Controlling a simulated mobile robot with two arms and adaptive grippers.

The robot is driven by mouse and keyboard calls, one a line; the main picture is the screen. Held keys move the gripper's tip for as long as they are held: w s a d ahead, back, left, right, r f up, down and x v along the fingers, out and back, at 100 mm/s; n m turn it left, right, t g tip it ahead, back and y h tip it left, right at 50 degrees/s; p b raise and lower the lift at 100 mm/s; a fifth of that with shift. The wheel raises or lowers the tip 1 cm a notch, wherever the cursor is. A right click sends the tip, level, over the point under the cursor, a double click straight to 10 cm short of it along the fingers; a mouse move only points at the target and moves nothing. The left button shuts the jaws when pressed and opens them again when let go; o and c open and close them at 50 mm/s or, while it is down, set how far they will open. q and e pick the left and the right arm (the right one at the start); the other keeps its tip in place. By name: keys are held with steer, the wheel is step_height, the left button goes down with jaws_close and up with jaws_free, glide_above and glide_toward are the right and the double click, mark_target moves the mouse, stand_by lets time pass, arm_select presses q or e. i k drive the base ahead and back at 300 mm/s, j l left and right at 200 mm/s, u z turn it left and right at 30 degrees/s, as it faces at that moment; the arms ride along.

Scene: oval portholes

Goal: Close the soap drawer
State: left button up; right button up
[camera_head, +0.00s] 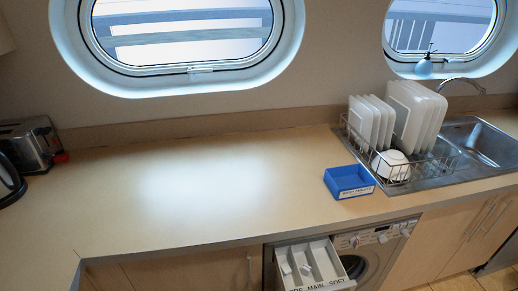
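The soap drawer (311,265) is the white drawer of the washing machine (372,250) under the counter. It is pulled out toward me and open at the bottom middle of the head view. Its divided compartments show from above, with small white pieces toward the left. Its front edge carries lettering that reads PRE, MAIN, SOFT and is cut by the picture's bottom edge. The machine's control panel with a round dial (375,235) is right of the drawer, above the round door. Neither of my grippers is in view.
A blue labelled box (349,181) stands on the counter (180,195) near its front edge. A dish rack (398,163) with white plates sits beside the sink (482,145). A toaster (30,143) is at the far left. The middle of the counter is clear.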

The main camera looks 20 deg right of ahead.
mark_target(328, 274)
steer(key=z, duration=1.2)
